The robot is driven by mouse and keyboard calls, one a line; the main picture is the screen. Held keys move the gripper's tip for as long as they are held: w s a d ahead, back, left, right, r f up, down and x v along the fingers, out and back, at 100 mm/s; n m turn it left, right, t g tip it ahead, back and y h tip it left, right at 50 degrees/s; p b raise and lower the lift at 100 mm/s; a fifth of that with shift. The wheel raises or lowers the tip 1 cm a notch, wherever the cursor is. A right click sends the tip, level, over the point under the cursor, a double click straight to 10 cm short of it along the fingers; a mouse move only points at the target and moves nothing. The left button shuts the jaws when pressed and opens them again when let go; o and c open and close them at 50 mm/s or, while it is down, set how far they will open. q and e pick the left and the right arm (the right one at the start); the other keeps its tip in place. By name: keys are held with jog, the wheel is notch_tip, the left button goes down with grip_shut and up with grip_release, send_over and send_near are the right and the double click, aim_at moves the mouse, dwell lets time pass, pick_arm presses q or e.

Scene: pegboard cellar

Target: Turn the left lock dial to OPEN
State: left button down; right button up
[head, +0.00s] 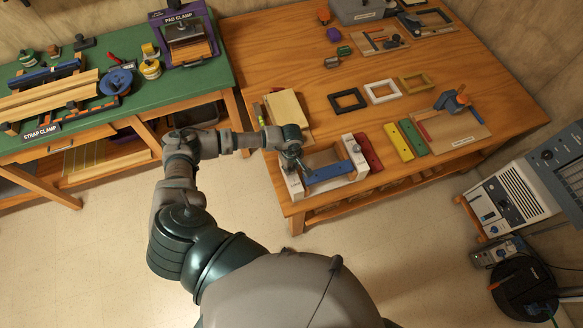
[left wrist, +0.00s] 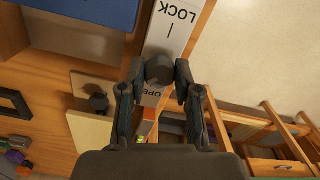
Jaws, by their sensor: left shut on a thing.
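The left lock dial (left wrist: 159,70) is a dark knob on a white block (left wrist: 178,25) lettered LOCK and OPEN, seen upside down in the left wrist view. A short black line stands by LOCK. OPEN is partly covered by the dial and fingers. My left gripper (left wrist: 158,80) is shut on the dial, one finger at each side. In the head view, my left gripper (head: 297,161) is over the left white block (head: 294,186) of a fixture with a blue bar (head: 327,173). The dial is hidden there. I cannot tell which way the dial points. My right gripper is out of view.
A red block (head: 369,154) stands just right of the fixture, with green and yellow blocks farther right. A pale board (head: 287,110) lies behind my gripper. Picture frames (head: 382,91) lie mid-table. A green-topped bench (head: 130,62) stands to the left.

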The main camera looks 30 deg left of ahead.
pick_arm(q)
jog(key=n, duration=0.2)
jog(key=n+b, duration=0.1)
jog(key=shift+w+a+r+n, duration=0.1)
jog(key=shift+w+a+n, duration=0.15)
jog(key=shift+n, duration=0.15)
jog(key=n+b, duration=0.1)
jog(key=n, duration=0.3)
jog(key=shift+n, duration=0.3)
jog(key=n, duration=0.3)
jog(key=shift+n+b, duration=0.3)
jog(key=n, duration=0.8)
jog(key=shift+d, duration=0.1)
jog(key=n, duration=0.4)
jog(key=shift+s+n+p, duration=0.15)
jog(key=shift+n+p, duration=0.15)
jog(key=shift+p, duration=0.05)
jog(key=n, duration=0.3)
jog(key=shift+n+p, duration=0.3)
jog(key=shift+p, duration=0.1)
jog(key=shift+n+p, duration=0.75)
jog(key=shift+n, duration=1.55)
